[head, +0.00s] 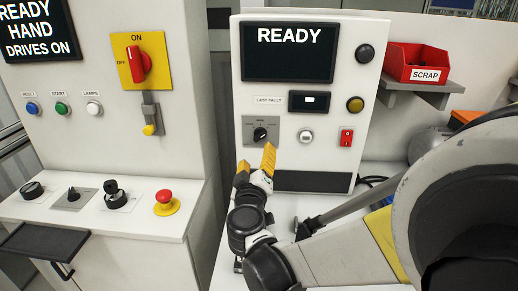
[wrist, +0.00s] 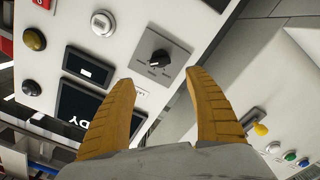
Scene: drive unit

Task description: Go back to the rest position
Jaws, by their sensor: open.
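My gripper (head: 256,168) has yellow ribbed fingers and is in front of the right-hand panel, just below its black rotary knob (head: 260,134). In the wrist view my gripper (wrist: 165,105) is open, with two fingers spread apart and nothing between them. The knob (wrist: 160,58) shows beyond the fingertips on its grey plate, apart from them. My arm reaches in from the right of the head view and hides part of the shelf below the panel.
The panel's screen (head: 290,51) reads READY. At left stands a console with a red emergency stop (head: 165,202) and a red rotary switch (head: 138,64) at ON. A red SCRAP bin (head: 415,63) sits at upper right.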

